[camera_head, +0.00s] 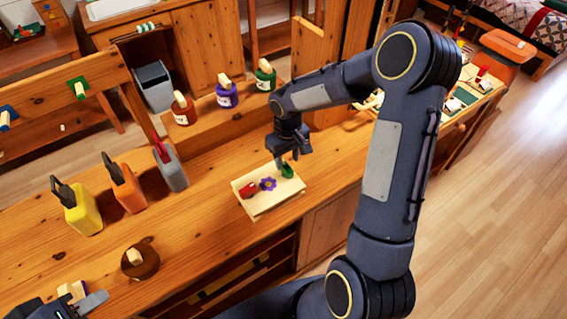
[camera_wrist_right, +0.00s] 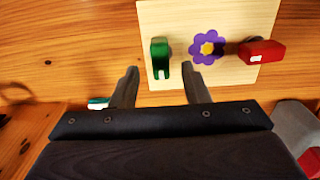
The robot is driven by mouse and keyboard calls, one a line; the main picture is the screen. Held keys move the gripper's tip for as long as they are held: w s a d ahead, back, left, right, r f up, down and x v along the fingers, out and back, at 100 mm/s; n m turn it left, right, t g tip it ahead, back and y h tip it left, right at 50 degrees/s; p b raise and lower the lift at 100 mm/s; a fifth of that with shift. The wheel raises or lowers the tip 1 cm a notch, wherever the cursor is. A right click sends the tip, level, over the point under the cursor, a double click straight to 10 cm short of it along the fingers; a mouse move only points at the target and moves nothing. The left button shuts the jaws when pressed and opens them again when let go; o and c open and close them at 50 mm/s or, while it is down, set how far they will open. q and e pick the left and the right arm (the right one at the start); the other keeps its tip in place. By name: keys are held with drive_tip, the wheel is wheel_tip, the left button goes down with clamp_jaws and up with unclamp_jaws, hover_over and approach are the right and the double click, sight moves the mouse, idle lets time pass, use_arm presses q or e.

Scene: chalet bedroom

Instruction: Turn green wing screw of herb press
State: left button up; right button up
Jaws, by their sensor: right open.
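The herb press (camera_head: 262,204) is a pale wooden board on the bench, with a purple flower (camera_head: 268,184) in the middle. Its green wing screw (camera_head: 287,171) is at the right end, and a red wing screw (camera_head: 248,190) is at the left end. My right gripper (camera_head: 288,160) is open just above the green wing screw. In the right wrist view the green wing screw (camera_wrist_right: 160,60) shows between the two fingertips (camera_wrist_right: 159,72), with gaps on both sides; I cannot tell any contact. My left gripper (camera_head: 88,302) is partly in view at the bottom left, away from the press.
Yellow, orange and grey cans (camera_head: 126,190) stand left of the press. Red, purple and green bottles (camera_head: 226,95) stand on a raised ledge behind it. A round brown wooden piece (camera_head: 140,262) is at the front left.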

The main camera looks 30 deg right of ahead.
sight(287, 167)
drive_tip(key=shift+f, duration=2.05)
clamp_jaws()
